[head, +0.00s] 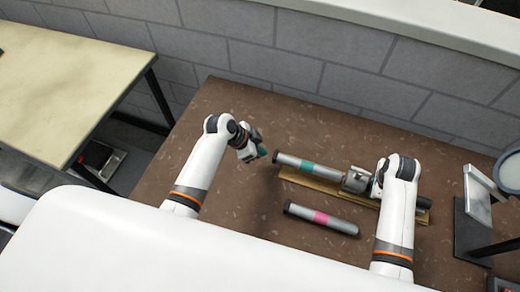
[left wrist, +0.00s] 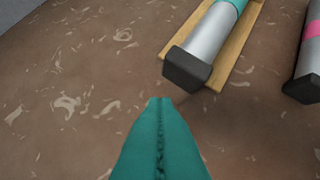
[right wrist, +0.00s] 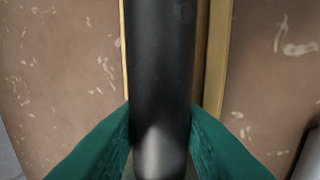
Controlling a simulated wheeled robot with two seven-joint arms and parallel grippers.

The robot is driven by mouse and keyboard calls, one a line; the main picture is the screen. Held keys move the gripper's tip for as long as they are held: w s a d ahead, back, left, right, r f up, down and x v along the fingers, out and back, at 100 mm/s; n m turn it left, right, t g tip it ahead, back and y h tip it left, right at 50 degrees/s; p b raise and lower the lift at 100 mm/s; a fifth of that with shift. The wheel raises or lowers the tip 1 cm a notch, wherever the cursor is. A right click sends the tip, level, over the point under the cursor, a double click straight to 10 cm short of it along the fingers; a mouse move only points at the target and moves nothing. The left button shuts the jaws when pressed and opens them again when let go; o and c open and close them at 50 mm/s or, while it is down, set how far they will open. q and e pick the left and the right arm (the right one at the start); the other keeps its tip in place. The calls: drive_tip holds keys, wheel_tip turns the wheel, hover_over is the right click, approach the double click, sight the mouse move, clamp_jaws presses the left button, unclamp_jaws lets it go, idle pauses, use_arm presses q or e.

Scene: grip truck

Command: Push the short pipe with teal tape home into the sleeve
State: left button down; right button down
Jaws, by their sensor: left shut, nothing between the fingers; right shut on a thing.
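The short pipe with teal tape (head: 292,162) is grey with a dark end cap at its left end. It lies along a wooden cradle (head: 325,187); its capped end also shows in the left wrist view (left wrist: 187,68). A black tube, apparently the sleeve (head: 416,203), lies in line to the right. My right gripper (head: 354,182) is shut around this black tube, seen between teal fingers in the right wrist view (right wrist: 160,70). It hides where pipe and tube meet. My left gripper (head: 263,151) is shut and empty, just left of the capped end, seemingly apart from it.
A second pipe with pink tape (head: 320,217) lies on the brown table (head: 240,205) in front of the cradle. A stand with a grey plate (head: 477,197) is at the right. A block wall (head: 330,50) rises behind. The table's left part is clear.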

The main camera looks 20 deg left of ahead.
sight(283, 159)
use_arm(q)
drive_tip(key=shift+d, duration=0.2)
idle(0.5)
drive_tip(key=shift+s+d, duration=0.2)
drive_tip(key=shift+d, duration=3.25)
drive_tip(key=shift+a, duration=0.15)
drive_tip(key=shift+w+a+r, duration=0.1)
drive_tip(key=shift+a+r, duration=0.4)
drive_tip(key=shift+a, duration=0.25)
drive_tip(key=shift+a+r, duration=0.5)
drive_tip(key=shift+a, duration=0.25)
drive_tip(key=shift+r, duration=3.5)
use_arm(e)
drive_tip(key=c, duration=0.8)
unclamp_jaws()
